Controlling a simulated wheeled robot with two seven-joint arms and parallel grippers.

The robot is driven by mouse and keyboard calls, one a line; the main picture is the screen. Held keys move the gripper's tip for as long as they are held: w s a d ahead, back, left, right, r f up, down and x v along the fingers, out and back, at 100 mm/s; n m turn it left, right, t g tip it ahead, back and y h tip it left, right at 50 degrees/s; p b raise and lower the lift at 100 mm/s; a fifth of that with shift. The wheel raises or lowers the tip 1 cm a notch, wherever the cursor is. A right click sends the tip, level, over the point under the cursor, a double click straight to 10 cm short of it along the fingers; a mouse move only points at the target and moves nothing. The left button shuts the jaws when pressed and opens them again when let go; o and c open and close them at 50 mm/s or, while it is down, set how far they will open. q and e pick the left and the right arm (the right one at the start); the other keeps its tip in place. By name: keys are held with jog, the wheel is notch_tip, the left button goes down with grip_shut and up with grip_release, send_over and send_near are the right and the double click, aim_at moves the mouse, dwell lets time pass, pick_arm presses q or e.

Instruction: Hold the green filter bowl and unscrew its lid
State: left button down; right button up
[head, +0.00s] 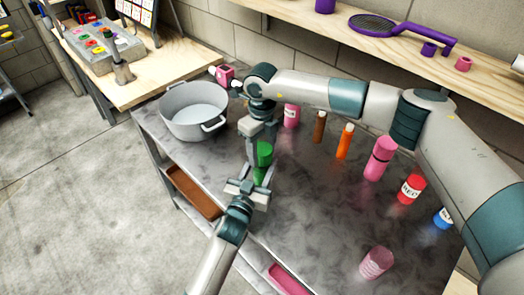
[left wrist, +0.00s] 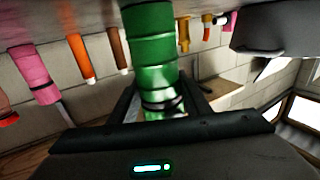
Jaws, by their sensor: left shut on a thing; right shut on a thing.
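The green filter bowl (head: 264,150) stands upright near the front left edge of the grey table. My left gripper (head: 259,168) reaches it from the front, with one finger on each side, shut on the bowl. In the left wrist view the green bowl (left wrist: 152,50) appears upside down between the dark fingers, with a pale band at its lid end. My right gripper (head: 262,132) points down over the bowl's top and is shut on the lid. The lid is mostly hidden by the right fingers, so I cannot tell how far it is turned.
A grey pot (head: 194,112) stands left of the bowl. Pink, brown, orange and red containers stand to the right and behind, including a pink bottle (head: 380,158) and a red can (head: 411,187). A pink cup (head: 376,262) stands at the front right. The table's middle is clear.

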pick_arm(q)
jog(key=shift+d, duration=0.1)
pick_arm(e)
jog(key=n, duration=0.7)
jog(key=shift+a+r, duration=0.1)
jog(key=n, duration=2)
jog(key=shift+r, duration=0.3)
jog(key=shift+r, duration=0.35)
jog(key=shift+r, duration=0.5)
